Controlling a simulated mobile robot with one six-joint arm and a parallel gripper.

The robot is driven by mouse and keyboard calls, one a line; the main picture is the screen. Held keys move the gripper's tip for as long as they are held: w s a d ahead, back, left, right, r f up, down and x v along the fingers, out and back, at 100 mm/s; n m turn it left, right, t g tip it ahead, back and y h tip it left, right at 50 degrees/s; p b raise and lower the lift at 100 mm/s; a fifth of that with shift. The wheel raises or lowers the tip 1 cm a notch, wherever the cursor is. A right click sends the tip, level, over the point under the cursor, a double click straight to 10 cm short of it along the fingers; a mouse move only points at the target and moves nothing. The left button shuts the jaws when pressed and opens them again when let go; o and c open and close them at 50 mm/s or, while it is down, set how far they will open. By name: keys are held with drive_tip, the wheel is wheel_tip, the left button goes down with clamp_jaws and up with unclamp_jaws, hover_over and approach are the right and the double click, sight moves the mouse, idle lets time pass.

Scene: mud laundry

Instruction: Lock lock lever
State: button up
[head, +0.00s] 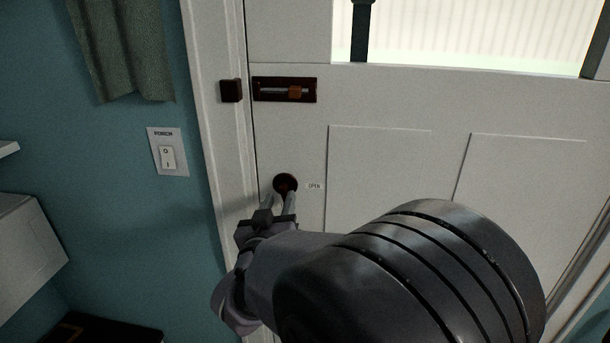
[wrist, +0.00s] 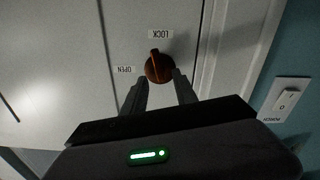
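The lock lever (wrist: 159,67) is a reddish-orange thumb-turn on a dark round plate on the white door. In the wrist view, which shows the door upside down, its raised tip points toward the LOCK label (wrist: 160,34). The OPEN label (wrist: 125,69) is to its left there. In the head view the lever (head: 285,184) is partly hidden by my fingers. My gripper (head: 280,196) is open, and in the wrist view its two fingertips (wrist: 161,77) are apart at the near edge of the lever, one toward each side. I cannot tell whether they touch it.
A PORCH light switch (head: 167,153) is on the teal wall at left. A green curtain (head: 125,45) hangs above it.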

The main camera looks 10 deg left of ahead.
sight(283, 195)
drive_tip(key=shift+w, duration=1.55)
clamp_jaws()
drive_tip(key=m+b, duration=0.1)
drive_tip(key=b, duration=0.1)
drive_tip(key=shift+f+b, duration=0.35)
drive_tip(key=shift+b, duration=0.05)
drive_tip(key=shift+m+b, duration=0.5)
drive_tip(key=shift+b, duration=0.1)
drive_tip(key=shift+r+m+b, duration=0.3)
drive_tip(key=shift+m, duration=0.2)
unclamp_jaws()
